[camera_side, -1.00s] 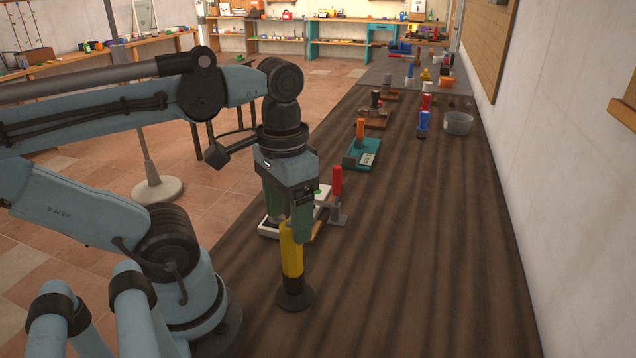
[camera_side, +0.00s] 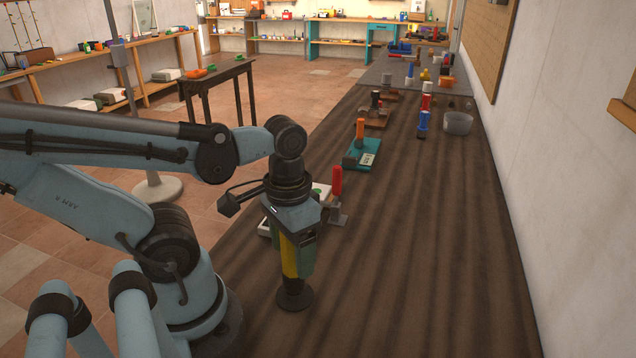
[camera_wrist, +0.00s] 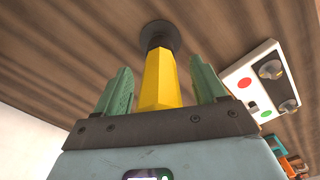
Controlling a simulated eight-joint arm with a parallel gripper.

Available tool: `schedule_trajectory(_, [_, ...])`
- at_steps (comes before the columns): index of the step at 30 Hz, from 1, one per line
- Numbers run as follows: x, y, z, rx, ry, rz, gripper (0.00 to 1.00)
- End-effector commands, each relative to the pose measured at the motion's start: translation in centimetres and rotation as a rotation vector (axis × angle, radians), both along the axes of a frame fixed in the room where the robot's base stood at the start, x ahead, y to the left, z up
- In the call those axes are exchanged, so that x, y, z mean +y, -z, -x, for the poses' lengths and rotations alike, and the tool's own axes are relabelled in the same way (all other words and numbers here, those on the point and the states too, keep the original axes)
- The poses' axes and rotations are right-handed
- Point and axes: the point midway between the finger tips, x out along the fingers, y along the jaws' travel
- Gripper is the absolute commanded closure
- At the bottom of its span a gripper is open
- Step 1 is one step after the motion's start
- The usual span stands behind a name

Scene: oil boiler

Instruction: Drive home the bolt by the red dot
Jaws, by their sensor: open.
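A yellow-handled tool (camera_side: 289,262) stands upright in a round black base (camera_side: 295,297) on the bench. My gripper (camera_side: 297,262) is open, its green fingers lowered on either side of the yellow handle. In the wrist view the yellow handle (camera_wrist: 160,80) lies between the two open fingers (camera_wrist: 160,88), with a gap on each side. A white plate (camera_wrist: 258,80) with a red dot (camera_wrist: 244,83), a green dot (camera_wrist: 266,113) and two metal bolts, the upper one (camera_wrist: 271,69) and the lower one (camera_wrist: 287,106), lies beside it. In the side view my gripper partly hides this plate (camera_side: 265,228).
A red-handled tool (camera_side: 336,182) stands in a grey holder just behind my gripper. Farther back are a teal fixture (camera_side: 364,153) with an orange handle, a blue-and-red item (camera_side: 423,120) and a clear bin (camera_side: 458,123). The bench's right side is clear.

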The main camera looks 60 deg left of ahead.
Motion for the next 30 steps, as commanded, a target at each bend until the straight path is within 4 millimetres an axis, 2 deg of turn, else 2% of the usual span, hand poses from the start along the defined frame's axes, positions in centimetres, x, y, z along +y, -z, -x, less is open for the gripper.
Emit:
schedule_trajectory(7, [0.0, 0.05, 0.0, 0.0, 0.0, 0.0, 0.31])
schedule_trajectory(18, [-0.01, 0.03, 0.0, 0.0, 0.0, 0.0, 0.87])
schedule_trajectory(21, [-0.01, 0.02, 0.0, 0.0, 0.0, 0.0, 1.0])
schedule_trajectory(30, [-0.01, -0.08, -0.01, 0.0, 0.0, 0.0, 1.0])
